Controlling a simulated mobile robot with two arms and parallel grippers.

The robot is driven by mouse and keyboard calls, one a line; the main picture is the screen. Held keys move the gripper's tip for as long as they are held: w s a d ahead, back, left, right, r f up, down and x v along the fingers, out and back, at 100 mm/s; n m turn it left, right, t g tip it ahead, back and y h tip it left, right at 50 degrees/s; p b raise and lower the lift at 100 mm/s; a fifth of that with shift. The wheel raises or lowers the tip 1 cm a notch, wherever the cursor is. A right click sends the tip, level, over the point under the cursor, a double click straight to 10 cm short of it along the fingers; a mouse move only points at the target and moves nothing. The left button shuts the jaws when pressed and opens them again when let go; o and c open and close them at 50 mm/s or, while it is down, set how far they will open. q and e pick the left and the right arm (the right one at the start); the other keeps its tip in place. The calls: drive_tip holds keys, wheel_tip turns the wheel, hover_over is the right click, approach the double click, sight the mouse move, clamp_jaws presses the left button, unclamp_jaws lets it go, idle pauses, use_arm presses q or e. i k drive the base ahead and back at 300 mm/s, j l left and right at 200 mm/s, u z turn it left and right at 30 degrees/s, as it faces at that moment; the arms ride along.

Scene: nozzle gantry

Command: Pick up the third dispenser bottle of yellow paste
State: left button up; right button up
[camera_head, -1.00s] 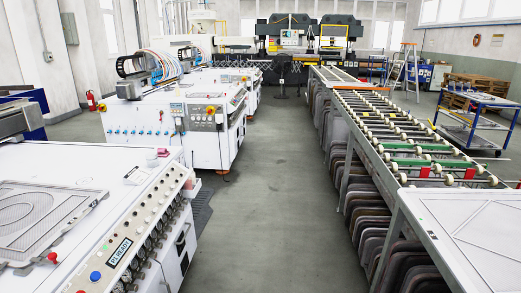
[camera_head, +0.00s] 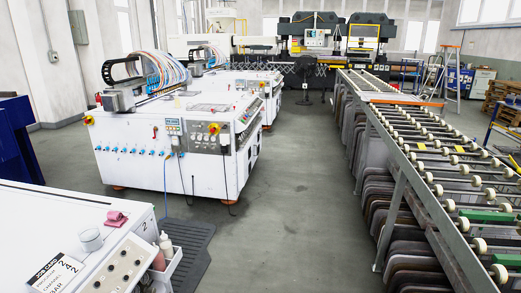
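Neither of my grippers is in view. Dispenser bottles stand in a small white rack (camera_head: 170,268) on the right side of the near white machine (camera_head: 45,225). A pale cream bottle (camera_head: 166,244) stands at the far end of the rack. A reddish bottle (camera_head: 158,261) stands nearer, partly hidden by the machine's edge. Whether more bottles stand nearer cannot be told. I see no clearly yellow bottle.
A pink cloth (camera_head: 115,218), a white cup (camera_head: 91,239) and a job card (camera_head: 58,266) lie on the near machine. A dark floor mat (camera_head: 190,245) lies beside it. A second white machine (camera_head: 185,140) stands ahead, a roller conveyor (camera_head: 430,165) right. The aisle (camera_head: 285,200) is clear.

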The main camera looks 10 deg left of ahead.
sight(177, 98)
drive_tip(key=i, duration=2.05)
drive_tip(key=i+j+u, duration=0.25)
drive_tip(key=i+u, duration=0.2)
drive_tip(key=i, duration=0.35)
drive_tip(key=i+u, duration=0.4)
drive_tip(key=i, duration=0.45)
